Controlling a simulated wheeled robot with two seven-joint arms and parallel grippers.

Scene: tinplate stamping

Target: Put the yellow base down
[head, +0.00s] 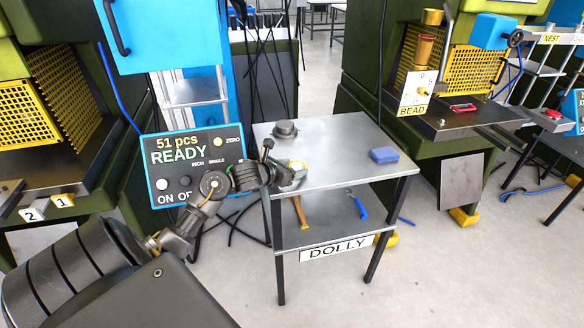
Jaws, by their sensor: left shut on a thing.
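The yellow base (297,164) shows as a small yellow rounded piece at the left part of the dolly's top. My left gripper (287,174) is shut on it, and the gripper hides much of it. I cannot tell whether the base touches the top or is held just above it. The dolly (335,145) is a grey metal table with a lower shelf and a "DOLLY" label. My right gripper is not in view.
A dark round weight-like piece (285,129) stands at the dolly's back left, and a blue block (384,155) lies at its right. The top between them is clear. A hammer (301,212) and blue-handled pliers (357,205) are on the lower shelf. A "READY" panel (190,165) stands left.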

